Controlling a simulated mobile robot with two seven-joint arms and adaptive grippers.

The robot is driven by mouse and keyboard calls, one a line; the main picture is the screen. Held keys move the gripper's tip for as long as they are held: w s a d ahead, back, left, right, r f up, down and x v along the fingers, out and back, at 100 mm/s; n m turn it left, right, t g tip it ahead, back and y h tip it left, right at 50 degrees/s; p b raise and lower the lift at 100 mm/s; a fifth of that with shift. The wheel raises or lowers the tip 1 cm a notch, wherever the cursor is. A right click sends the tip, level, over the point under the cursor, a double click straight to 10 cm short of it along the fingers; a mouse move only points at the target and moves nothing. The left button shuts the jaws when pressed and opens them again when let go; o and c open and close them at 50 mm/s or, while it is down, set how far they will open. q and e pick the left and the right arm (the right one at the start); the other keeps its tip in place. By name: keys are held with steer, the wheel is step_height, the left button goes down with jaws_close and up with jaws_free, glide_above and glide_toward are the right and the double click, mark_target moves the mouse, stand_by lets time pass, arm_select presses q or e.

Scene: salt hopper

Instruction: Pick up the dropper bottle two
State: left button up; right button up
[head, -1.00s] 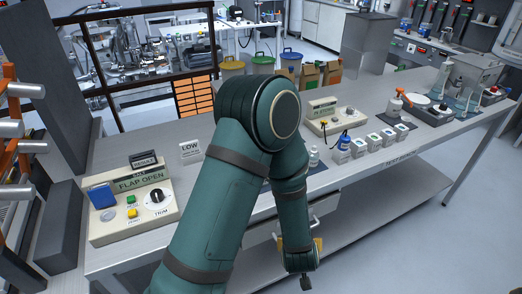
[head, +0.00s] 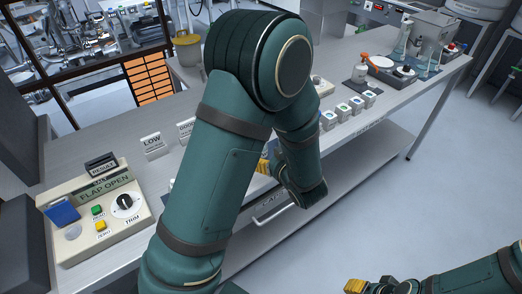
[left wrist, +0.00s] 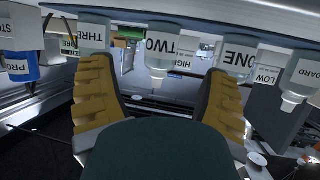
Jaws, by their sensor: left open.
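Dropper bottle two (left wrist: 160,48) is in the left wrist view, which shows the bench upside down. It is a pale bottle with a white label reading TWO and a narrow tip. My left gripper (left wrist: 160,72) is open, with its yellow fingers on either side of the bottle in the picture. I cannot tell whether they touch it or how far it is beyond them. In the head view, part of my left gripper (head: 264,165) shows at the bench's front edge; my arm hides the bottle. My right gripper (head: 368,285) is partly visible at the bottom right, its opening unclear.
Bottle three (left wrist: 92,36) and bottle one (left wrist: 238,56) stand close on either side. A blue bottle (left wrist: 20,66) is farther left. The control box (head: 98,212) reads FLAP OPEN. Several small white boxes (head: 343,110) line the bench's front edge.

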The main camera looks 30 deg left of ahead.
arm_select(q)
steer(key=shift+b+x, duration=0.65)
steer(key=shift+x, duration=2.55)
steer(key=shift+r, duration=0.1)
steer(key=shift+s, duration=0.1)
steer(key=c, duration=1.3)
